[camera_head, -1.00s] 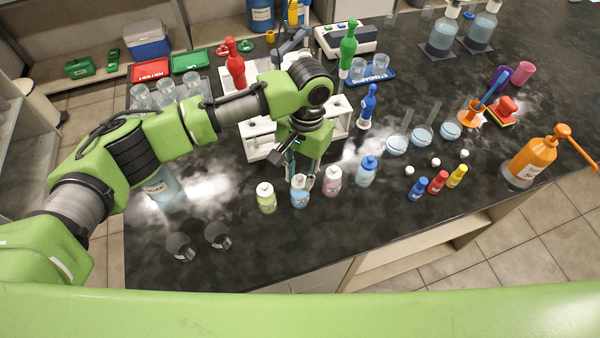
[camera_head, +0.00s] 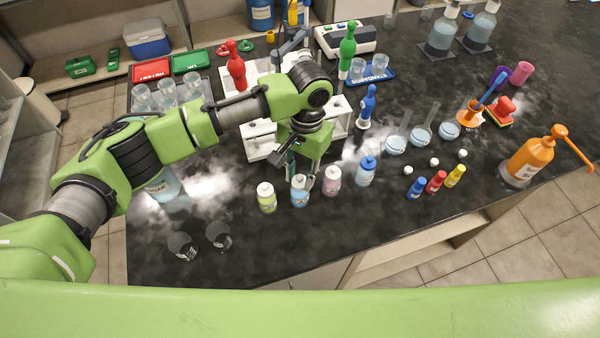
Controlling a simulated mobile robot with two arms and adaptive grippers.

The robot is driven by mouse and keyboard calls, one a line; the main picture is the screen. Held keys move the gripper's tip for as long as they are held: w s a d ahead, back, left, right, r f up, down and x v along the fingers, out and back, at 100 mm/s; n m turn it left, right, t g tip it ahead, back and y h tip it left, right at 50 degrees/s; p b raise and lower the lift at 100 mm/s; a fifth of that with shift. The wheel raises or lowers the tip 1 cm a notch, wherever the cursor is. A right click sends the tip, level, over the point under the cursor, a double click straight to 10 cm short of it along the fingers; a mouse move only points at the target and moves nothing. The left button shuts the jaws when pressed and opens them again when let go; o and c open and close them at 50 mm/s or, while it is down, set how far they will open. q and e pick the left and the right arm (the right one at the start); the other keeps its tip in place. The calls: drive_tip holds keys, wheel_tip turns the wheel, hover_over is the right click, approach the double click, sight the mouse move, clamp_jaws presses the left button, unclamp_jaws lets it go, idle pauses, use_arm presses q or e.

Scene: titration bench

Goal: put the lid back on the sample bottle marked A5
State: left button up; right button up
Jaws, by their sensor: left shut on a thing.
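A row of small bottles stands near the front edge of the bench: a yellow-green one (camera_head: 266,199), a light blue one (camera_head: 300,194), a pink one (camera_head: 332,183) and a blue one with a blue lid (camera_head: 365,172). Their labels are too small to read, so I cannot tell which is A5. My left gripper (camera_head: 301,172) points down just behind and over the light blue bottle. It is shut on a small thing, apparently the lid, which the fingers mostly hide. I cannot tell whether it touches the bottle. My right gripper is not in view.
A big orange bottle (camera_head: 530,162) stands farther right. The front-middle bench is bare.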

use_arm(q)
drive_tip(key=o, duration=0.8)
drive_tip(key=o, duration=0.5)
drive_tip(key=shift+r, duration=0.1)
wheel_tip(320, 180, up, 5)
drive_tip(key=p, duration=0.6)
drive_tip(key=shift+r+p, duration=0.4)
drive_tip(key=shift+r, duration=0.55)
